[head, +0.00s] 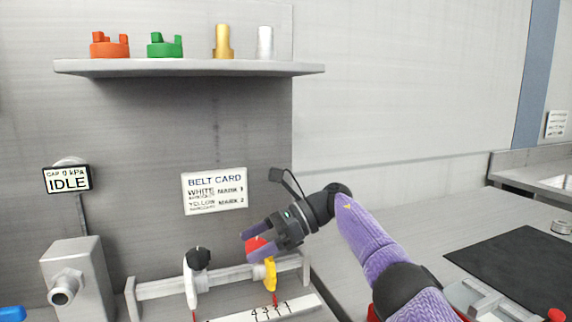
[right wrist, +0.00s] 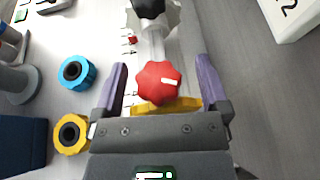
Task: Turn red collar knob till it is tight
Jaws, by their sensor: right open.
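The red collar knob (right wrist: 159,83) is a lobed knob with a white mark, on top of a yellow collar (right wrist: 170,106) in the right wrist view. In the head view the red knob (head: 258,247) shows partly behind my right gripper, above the yellow collar (head: 270,273) on a rail (head: 237,272). My right gripper (head: 244,246) is open, with its two purple fingers on either side of the red knob. In the right wrist view the fingers (right wrist: 160,75) stand apart from the knob with gaps on both sides. My left gripper is not in view.
A white collar (head: 190,280) with a black knob (head: 198,257) sits left on the same rail. A numbered scale (head: 272,312) lies in front. A shelf (head: 190,68) with several coloured parts is above.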

